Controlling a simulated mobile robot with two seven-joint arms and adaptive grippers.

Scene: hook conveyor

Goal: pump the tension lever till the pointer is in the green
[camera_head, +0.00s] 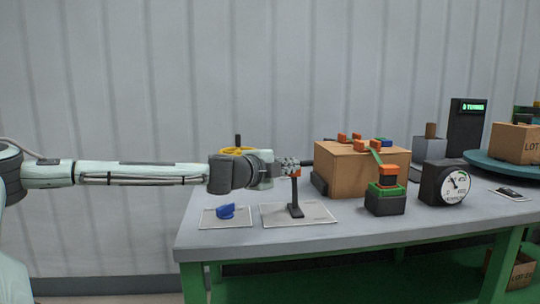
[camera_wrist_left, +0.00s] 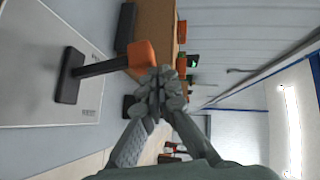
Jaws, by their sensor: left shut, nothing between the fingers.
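A dark upright post with an orange top (camera_head: 296,200) stands on a pale plate (camera_head: 325,213) at the table's front left; it looks like the lever. It also shows in the wrist view, with its orange end (camera_wrist_left: 140,55) close beside my fingertips. My left gripper (camera_head: 291,165) is shut and empty, at the top of this post; I cannot tell if it touches. My left gripper also shows in the wrist view (camera_wrist_left: 160,85). A round white gauge (camera_head: 455,187) in a dark housing stands to the right. Its pointer is too small to read against any green band. My right gripper is out of view.
A blue knob (camera_head: 226,211) sits on another plate at left, with a yellow ring (camera_head: 238,151) behind. A cardboard box (camera_head: 345,172) and a dark box with a green and orange top (camera_head: 386,192) stand right of the post. The front edge of the table (camera_head: 240,250) is clear.

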